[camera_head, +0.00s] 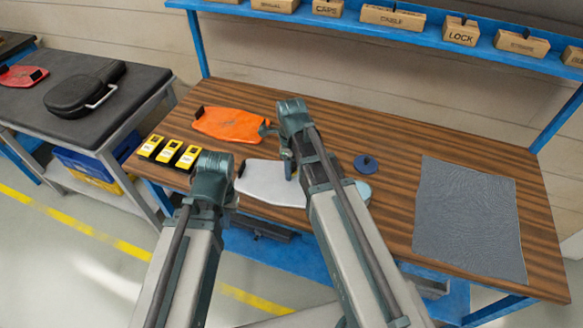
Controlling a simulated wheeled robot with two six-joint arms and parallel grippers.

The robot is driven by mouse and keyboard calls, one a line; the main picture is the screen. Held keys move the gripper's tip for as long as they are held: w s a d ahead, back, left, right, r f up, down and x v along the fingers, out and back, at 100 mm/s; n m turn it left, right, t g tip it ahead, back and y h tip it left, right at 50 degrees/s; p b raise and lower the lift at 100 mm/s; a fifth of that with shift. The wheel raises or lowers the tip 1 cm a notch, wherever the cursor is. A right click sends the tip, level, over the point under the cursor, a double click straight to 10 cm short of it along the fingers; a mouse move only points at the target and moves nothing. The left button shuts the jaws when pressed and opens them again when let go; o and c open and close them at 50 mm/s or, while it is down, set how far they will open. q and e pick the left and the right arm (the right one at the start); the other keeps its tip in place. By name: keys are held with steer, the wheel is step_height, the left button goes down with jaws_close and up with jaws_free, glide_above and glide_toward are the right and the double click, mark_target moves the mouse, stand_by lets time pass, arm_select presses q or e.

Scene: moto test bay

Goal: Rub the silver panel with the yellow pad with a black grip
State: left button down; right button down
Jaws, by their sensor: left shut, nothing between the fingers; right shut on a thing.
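The silver panel (268,187) lies flat on the brown workbench, left of its middle, partly covered by my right arm. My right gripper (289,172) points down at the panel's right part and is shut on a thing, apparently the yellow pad. The pad and its black grip are mostly hidden behind my arm, and I cannot tell whether the pad touches the panel. My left gripper (232,206) is shut and empty near the bench's front edge, left of the panel and largely hidden by its own wrist.
An orange panel (232,125) lies behind the silver one. Several yellow-and-black boxes (169,152) stand at the bench's left. A dark blue round pad (365,163) and a light blue round thing (363,190) lie right of my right arm. A grey mat (468,218) covers the right.

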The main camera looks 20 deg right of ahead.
steer(key=shift+r, duration=0.1)
step_height(320, 180, up, 3)
steer(key=p, duration=0.3)
stand_by(0.3)
stand_by(0.4)
